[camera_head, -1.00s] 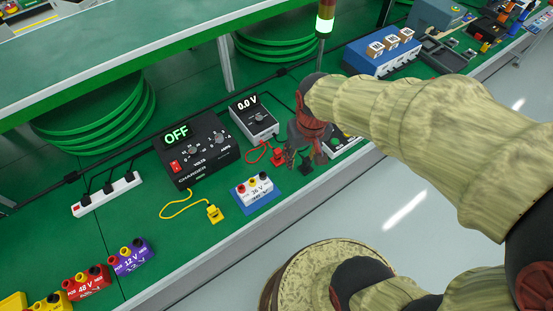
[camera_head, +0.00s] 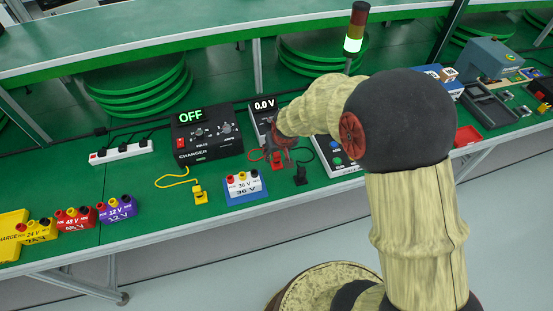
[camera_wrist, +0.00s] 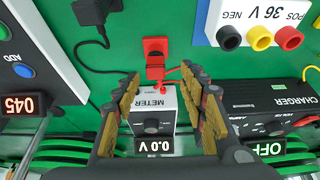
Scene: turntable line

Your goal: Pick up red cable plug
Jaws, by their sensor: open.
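The red cable plug (camera_head: 277,160) stands on the green bench in front of the meter (camera_head: 263,106), which reads 0.0 V. In the wrist view the red plug (camera_wrist: 155,57) shows whole, upper middle, beyond the fingertips, with its red lead running to the meter (camera_wrist: 153,110).
A black plug (camera_head: 300,175) stands close to the right of the red one. The 36 V battery (camera_head: 243,187) and yellow plug (camera_head: 200,196) lie to the left. The charger (camera_head: 206,138) reads OFF. A button panel (camera_head: 336,153) stands to the right.

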